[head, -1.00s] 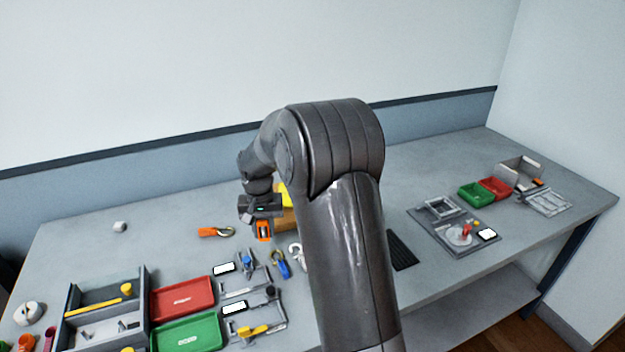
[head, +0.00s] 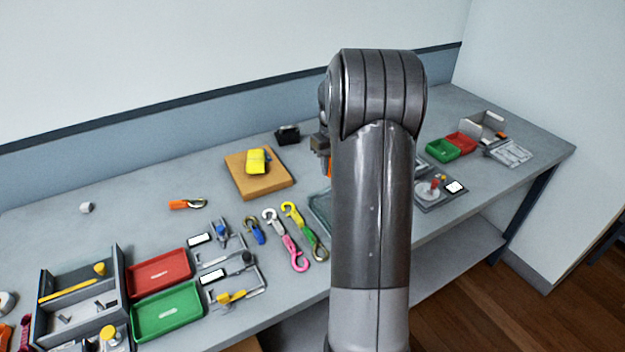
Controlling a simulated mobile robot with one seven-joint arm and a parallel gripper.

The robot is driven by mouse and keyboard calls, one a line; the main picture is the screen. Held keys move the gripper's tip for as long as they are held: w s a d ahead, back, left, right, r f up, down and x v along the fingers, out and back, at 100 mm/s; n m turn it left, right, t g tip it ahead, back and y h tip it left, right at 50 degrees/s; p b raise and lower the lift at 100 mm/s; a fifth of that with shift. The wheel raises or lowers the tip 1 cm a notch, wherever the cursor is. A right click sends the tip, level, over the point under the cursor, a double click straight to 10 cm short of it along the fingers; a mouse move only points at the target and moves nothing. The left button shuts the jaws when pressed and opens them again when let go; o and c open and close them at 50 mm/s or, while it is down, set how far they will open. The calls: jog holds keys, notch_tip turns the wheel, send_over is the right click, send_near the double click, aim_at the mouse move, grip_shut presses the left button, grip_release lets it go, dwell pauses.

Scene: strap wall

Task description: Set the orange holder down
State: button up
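The orange holder (head: 330,168) shows only as a narrow orange strip at the left edge of my arm, just below my gripper (head: 322,147). My arm hides most of both, and the fingertips are out of sight. The orange piece has travelled along with my gripper, so I take it as shut on it. The holder appears to be above the table, but its underside and any contact are hidden.
A teal-edged tray (head: 318,205) lies partly behind my arm. Left of it are a wooden board (head: 270,185) with a yellow bundle (head: 257,161), and several hooked straps (head: 287,240). A small black object (head: 287,134) stands behind. Bare table lies around the orange-handled hook (head: 187,204).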

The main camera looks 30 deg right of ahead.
send_over(299, 192)
notch_tip(299, 192, down, 6)
jog(key=shift+f, duration=2)
jog(key=shift+s+f, duration=0.1)
jog(key=shift+f, duration=0.05)
jog(key=o, duration=1)
jog(key=shift+o, duration=0.2)
